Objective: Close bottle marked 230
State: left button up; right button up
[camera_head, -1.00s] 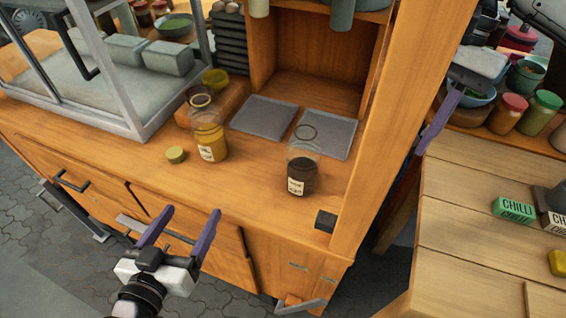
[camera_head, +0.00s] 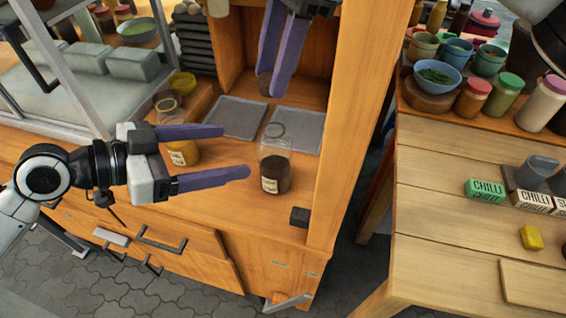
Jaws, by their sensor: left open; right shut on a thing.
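A glass bottle with dark contents and a pale label (camera_head: 274,168) stands upright and open on the wooden counter. A second glass jar with yellow contents (camera_head: 186,152) stands left of it, partly covered by my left gripper. The label numbers are too small to read. My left gripper (camera_head: 236,152) is open, its purple fingers pointing right, with the fingertips just left of the dark bottle. My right gripper (camera_head: 271,84) is above and behind that bottle, pointing down, shut on a small brownish thing (camera_head: 264,85) that is mostly hidden by the fingers.
Two grey trays (camera_head: 236,118) lie behind the bottles. A wooden post (camera_head: 355,130) rises to the right, and a small dark block (camera_head: 299,217) is by the counter's front edge. A grey metal frame (camera_head: 85,92) stands at left. A side table (camera_head: 440,215) holds jars and spice boxes.

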aim_at(276, 145)
pick_arm(q)
jog(key=shift+w+d, duration=0.1)
pick_arm(e)
jog(key=shift+d, duration=0.1)
pick_arm(q)
jog(key=x, duration=1.2)
jog(key=c, duration=1.6)
pick_arm(e)
jog(key=shift+f, duration=2.5)
jog(key=shift+f, duration=0.9)
jog(key=shift+f, duration=0.5)
